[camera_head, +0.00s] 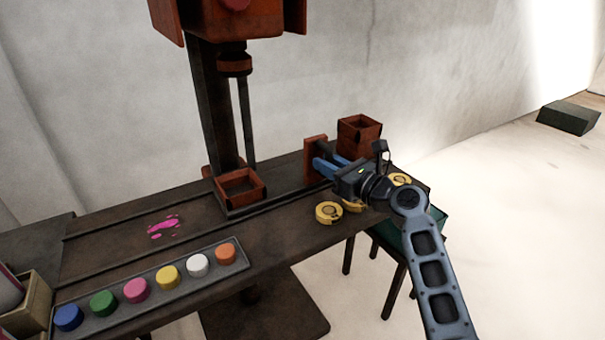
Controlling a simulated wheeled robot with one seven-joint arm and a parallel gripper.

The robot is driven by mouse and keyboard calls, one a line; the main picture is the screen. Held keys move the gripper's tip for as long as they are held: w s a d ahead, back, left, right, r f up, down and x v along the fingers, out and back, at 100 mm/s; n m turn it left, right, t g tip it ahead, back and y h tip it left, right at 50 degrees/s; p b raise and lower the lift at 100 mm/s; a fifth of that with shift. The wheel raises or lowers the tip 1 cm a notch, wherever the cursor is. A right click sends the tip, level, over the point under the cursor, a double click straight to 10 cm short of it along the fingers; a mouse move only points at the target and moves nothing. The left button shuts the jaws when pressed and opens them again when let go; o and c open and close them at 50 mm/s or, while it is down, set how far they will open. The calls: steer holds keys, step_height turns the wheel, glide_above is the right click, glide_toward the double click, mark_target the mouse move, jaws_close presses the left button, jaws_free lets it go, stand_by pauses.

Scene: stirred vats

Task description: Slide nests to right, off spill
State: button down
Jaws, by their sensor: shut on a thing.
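A pink spill (163,227) lies on the dark bench's left part, clear of the boxes. A square, open red-brown nest (240,188) sits right of the spill, on the bench below the stirrer head. My gripper (323,165) is at the bench's right part, its blue fingers at an upright red-brown plate (315,153). It is shut on what looks like this plate; the exact contact is hard to see. Another open red-brown box (358,137) stands just behind my gripper, its base partly hidden.
A tray (150,289) of several coloured caps lies along the front edge. Yellow rings (328,212) lie near my arm. A stirrer column (210,100) rises behind the nest. Bench between spill and nest is clear.

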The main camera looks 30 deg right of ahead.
steer(key=shift+d+f, duration=0.1)
steer(key=shift+d, duration=1.35)
steer(key=shift+s+d, duration=0.1)
steer(key=c, duration=1.1)
jaws_free()
steer(key=s, duration=0.2)
steer(key=s+d, duration=0.1)
steer(key=s, duration=0.4)
steer(key=shift+s+d, duration=0.25)
steer(key=shift+s, duration=0.05)
